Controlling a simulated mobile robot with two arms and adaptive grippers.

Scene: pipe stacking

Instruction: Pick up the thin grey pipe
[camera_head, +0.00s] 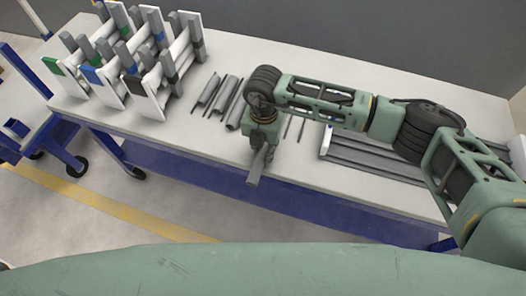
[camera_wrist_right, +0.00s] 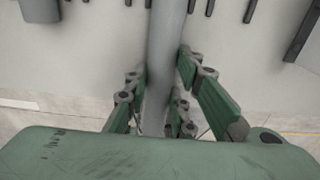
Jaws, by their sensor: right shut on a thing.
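My right gripper (camera_head: 262,150) is over the front part of the table. It is shut on a grey pipe (camera_head: 256,178), whose end sticks out below the gripper near the table's front edge. In the right wrist view the grey pipe (camera_wrist_right: 165,35) runs lengthwise between the green fingers (camera_wrist_right: 163,75). Its far end runs out of the top of that view. Several other grey pipes (camera_head: 220,92) of differing widths lie on the table to the left of the gripper. My left gripper is not in view.
White racks (camera_head: 150,85) holding grey pipes, with green, blue and black marks, stand on the table (camera_head: 320,175) at the left. A white-ended tray (camera_head: 325,143) with long grey pipes lies at the right under my arm. A blue cart (camera_head: 60,145) stands left on the floor.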

